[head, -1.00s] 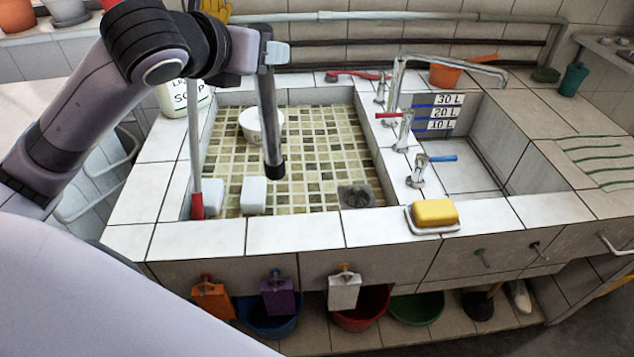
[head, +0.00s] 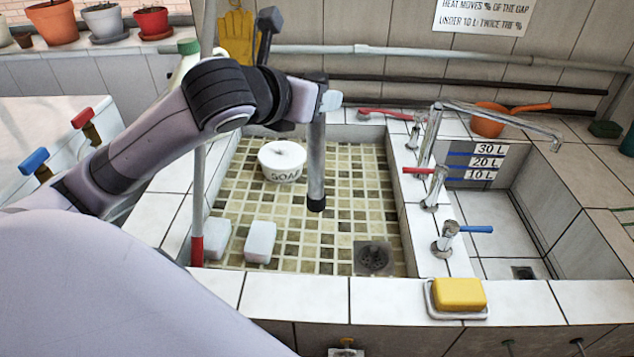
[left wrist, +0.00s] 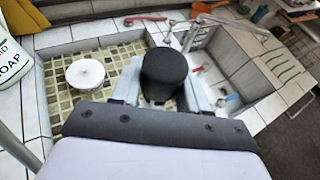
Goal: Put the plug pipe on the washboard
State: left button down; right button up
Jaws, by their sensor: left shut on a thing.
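The plug pipe (head: 316,160) is a grey metal tube with a black lower end. My left gripper (head: 318,98) is shut on its upper part and holds it upright over the tiled basin, its lower end apparently above the floor. In the left wrist view the pipe's black round end (left wrist: 165,72) sits between the fingers of my left gripper (left wrist: 162,95). The washboard, with green stripes, shows only at the right edge in the head view (head: 624,217) and more fully in the left wrist view (left wrist: 283,68). My right gripper is not in view.
The basin holds a white soap bowl (head: 282,160), two white blocks (head: 260,242) and a drain (head: 374,258). Taps (head: 430,185) stand on the divider before the smaller sink (head: 490,240). A yellow sponge (head: 459,293) lies on the front ledge. A red-ended stick (head: 197,245) stands left.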

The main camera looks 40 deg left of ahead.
aim_at(312, 178)
pick_arm(q)
notch_tip(312, 178, down, 16)
jog(key=shift+w+r, duration=0.1)
dwell(0.5)
jog(key=c, duration=0.6)
grip_release()
jog(key=shift+f, duration=0.2)
jog(key=shift+o, duration=0.2)
